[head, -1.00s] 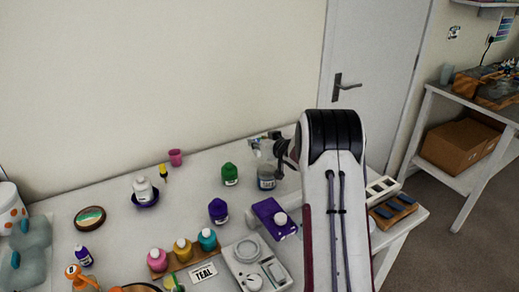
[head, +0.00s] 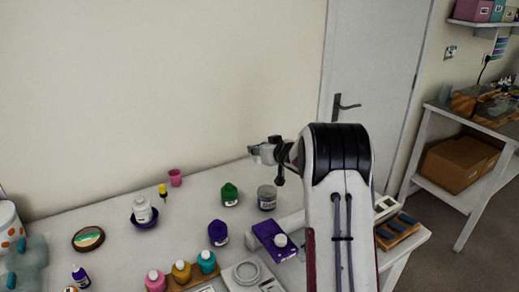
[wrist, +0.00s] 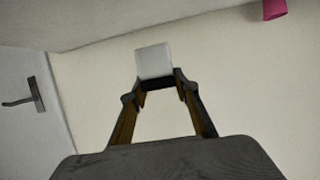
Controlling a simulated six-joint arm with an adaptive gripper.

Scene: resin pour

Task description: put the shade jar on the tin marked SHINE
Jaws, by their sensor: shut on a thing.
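My gripper (head: 257,152) is raised above the back of the table in the head view. Its fingers are shut on a small pale thing (wrist: 154,62), which shows a flat whitish face in the wrist view, with a dark band at the fingertips. I cannot tell from its looks whether it is the shade jar. A grey tin (head: 266,198) stands upright on the table below and slightly right of the gripper, clear of it. Its marking is too small to read, so I cannot confirm SHINE.
A green bottle (head: 230,195) stands just left of the tin, a purple bottle (head: 218,234) in front. A purple box (head: 270,238) lies nearby with a white-topped thing on it. A pink cup (head: 175,178) and a white bottle (head: 142,209) stand further left.

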